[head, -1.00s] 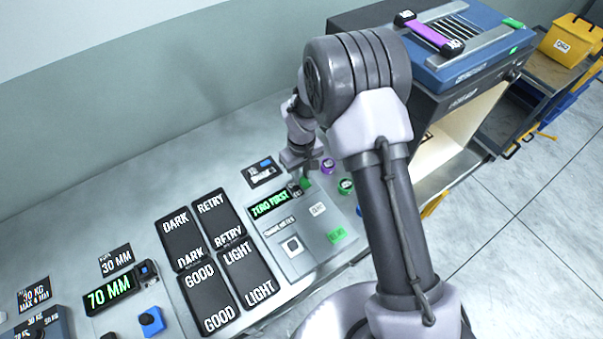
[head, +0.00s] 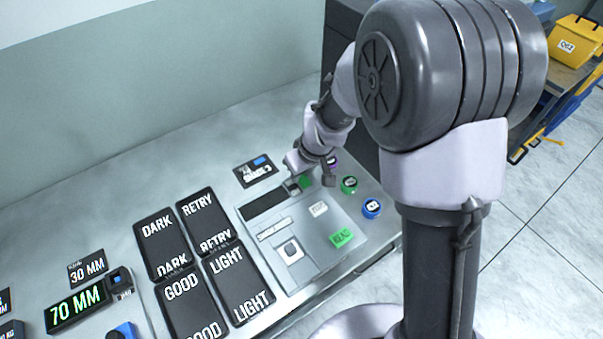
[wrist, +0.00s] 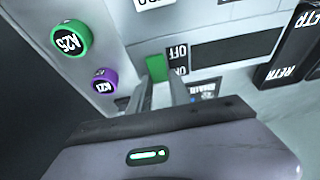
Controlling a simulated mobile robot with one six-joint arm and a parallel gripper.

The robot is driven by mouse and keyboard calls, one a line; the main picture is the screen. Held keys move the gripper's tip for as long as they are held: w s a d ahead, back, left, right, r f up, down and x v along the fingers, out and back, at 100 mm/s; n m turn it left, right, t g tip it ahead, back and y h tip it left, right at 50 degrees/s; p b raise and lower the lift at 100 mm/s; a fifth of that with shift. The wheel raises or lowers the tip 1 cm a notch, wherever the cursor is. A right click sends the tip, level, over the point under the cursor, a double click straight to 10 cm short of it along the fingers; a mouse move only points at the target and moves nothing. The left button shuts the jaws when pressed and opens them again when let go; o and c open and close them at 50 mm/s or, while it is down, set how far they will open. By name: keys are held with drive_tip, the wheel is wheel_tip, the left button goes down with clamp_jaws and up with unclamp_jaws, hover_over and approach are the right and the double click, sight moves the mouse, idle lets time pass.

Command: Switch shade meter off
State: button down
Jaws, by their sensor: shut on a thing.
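The shade meter (head: 328,222) is a grey panel on the bench in the head view, with a blank, dark display (head: 266,203). The display also shows dark in the wrist view (wrist: 236,50). A green switch part (wrist: 157,67) sits beside OFF and ON labels (wrist: 178,54) and also shows in the head view (head: 305,182). My gripper (wrist: 165,88) is at this switch, its fingers closed about the green part. In the head view my gripper (head: 297,181) is at the meter's far corner, and the wrist hides some of the switch.
Green (head: 349,185) and blue (head: 372,208) round pieces stand right of the meter; a purple one (wrist: 103,80) is near. Dark labelled mats (head: 180,310) lie left, and a 70 MM display (head: 76,305) farther left. A dark machine stands close behind my arm.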

drive_tip(key=c, duration=1.2)
unclamp_jaws()
drive_tip(key=p+v, duration=0.5)
drive_tip(key=v, duration=1.2)
drive_tip(key=shift+r+p, duration=0.25)
drive_tip(key=shift+p, duration=0.1)
drive_tip(key=s+d+r+m+t+b, duration=0.1)
drive_tip(key=s+d+r+m+b, duration=0.1)
drive_tip(key=s+m, duration=0.3)
drive_tip(key=s+d+r+m+t+b, duration=0.1)
drive_tip(key=s+d+m+b, duration=0.3)
drive_tip(key=s, duration=0.9)
drive_tip(key=shift+s+d+r+m+t, duration=0.3)
drive_tip(key=shift+d+r+m, duration=0.2)
drive_tip(key=shift+r+m, duration=0.45)
